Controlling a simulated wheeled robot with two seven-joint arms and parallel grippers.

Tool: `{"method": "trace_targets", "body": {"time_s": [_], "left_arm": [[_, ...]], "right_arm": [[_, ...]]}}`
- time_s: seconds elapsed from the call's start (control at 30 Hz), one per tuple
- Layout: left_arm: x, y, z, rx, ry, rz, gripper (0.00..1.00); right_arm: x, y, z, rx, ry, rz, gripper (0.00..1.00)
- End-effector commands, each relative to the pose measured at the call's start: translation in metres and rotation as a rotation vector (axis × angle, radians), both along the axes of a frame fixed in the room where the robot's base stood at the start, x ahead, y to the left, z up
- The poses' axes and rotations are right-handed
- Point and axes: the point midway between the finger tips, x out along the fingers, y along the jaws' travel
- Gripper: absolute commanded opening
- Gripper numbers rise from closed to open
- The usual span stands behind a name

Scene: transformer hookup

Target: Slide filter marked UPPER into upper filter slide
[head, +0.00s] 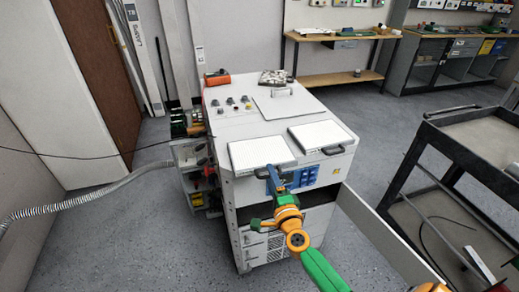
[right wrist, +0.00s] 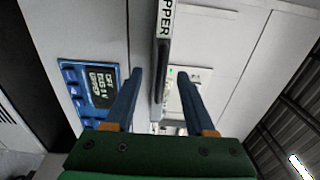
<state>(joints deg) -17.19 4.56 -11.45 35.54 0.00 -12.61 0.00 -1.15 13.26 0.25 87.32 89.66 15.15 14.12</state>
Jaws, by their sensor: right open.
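Two flat white filters lie on the front top of the white cabinet, a left one (head: 262,151) and a right one (head: 318,134), each with a dark handle at its front edge. My right gripper (head: 271,174) is at the front edge of the left filter and partly hides its handle. In the right wrist view my open gripper (right wrist: 160,76) has a finger on each side of the dark handle (right wrist: 160,68). The label (right wrist: 166,18) on the filter edge shows "PPER", its first letter cut off. No firm contact shows. The filter slides cannot be made out.
A blue control panel (head: 310,176) is on the cabinet front, also in the right wrist view (right wrist: 89,88). An open door (head: 378,235) swings out at the right. A dark cart (head: 450,200) stands further right. A ribbed hose (head: 90,195) runs at the left.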

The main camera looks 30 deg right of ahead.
Motion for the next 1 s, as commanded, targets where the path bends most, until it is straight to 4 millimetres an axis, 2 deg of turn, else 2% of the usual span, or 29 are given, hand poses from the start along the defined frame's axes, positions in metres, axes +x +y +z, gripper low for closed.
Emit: {"method": "trace_targets", "body": {"time_s": [0.17, 0.7, 1.0], "left_arm": [[0.0, 0.0, 0.002, 0.0, 0.0, 0.0, 0.0], [0.0, 0.0, 0.007, 0.0, 0.0, 0.0, 0.0], [0.0, 0.0, 0.007, 0.0, 0.0, 0.0, 0.0]], "right_arm": [[-0.004, 0.001, 0.0, 0.0, 0.001, 0.0, 0.55], [-0.062, 0.017, 0.0, 0.0, 0.001, 0.0, 0.55], [-0.068, 0.019, 0.0, 0.0, -0.001, 0.0, 0.55]]}}
